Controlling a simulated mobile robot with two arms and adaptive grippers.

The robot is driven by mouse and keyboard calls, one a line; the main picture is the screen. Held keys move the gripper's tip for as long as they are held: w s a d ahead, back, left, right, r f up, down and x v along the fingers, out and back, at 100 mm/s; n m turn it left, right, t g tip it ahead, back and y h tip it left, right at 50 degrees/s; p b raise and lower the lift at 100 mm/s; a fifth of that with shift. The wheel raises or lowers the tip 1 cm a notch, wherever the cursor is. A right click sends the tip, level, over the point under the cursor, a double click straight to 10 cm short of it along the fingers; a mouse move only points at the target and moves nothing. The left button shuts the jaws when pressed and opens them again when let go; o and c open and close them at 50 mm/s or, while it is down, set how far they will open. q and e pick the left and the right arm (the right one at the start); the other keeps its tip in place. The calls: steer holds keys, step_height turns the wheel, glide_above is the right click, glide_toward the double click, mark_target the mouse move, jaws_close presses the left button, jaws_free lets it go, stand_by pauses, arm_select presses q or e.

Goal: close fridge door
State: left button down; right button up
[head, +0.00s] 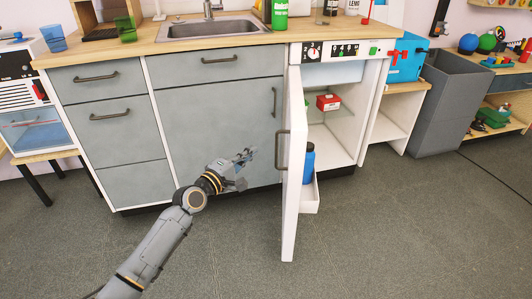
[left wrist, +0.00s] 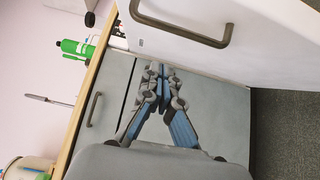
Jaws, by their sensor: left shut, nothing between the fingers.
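The fridge door (head: 293,170) stands open, swung out from the white fridge (head: 340,148), and shows nearly edge-on. Its handle (head: 282,150) is on the outer, left face. My left gripper (head: 249,155) is in front of the grey cabinet, left of the door's outer face, with a gap between them in the head view. The gripper is shut and empty. In the left wrist view its fingertips (left wrist: 160,70) meet in the middle, and the door (left wrist: 275,45) with its handle (left wrist: 185,30) fills the upper right. My right gripper is not in view.
Inside the fridge are a red box (head: 328,102) and a blue bottle (head: 308,163) in the door shelf. The grey cabinet (head: 215,120) with a sink (head: 215,27) stands left of it. A grey bin (head: 447,105) stands at the right. The floor in front is clear.

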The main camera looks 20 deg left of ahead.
arm_select(q)
steer(key=w+d, duration=0.1)
steer(key=d, duration=0.1)
steer(key=w+d, duration=0.2)
steer(key=shift+s, duration=0.1)
stand_by(0.4)
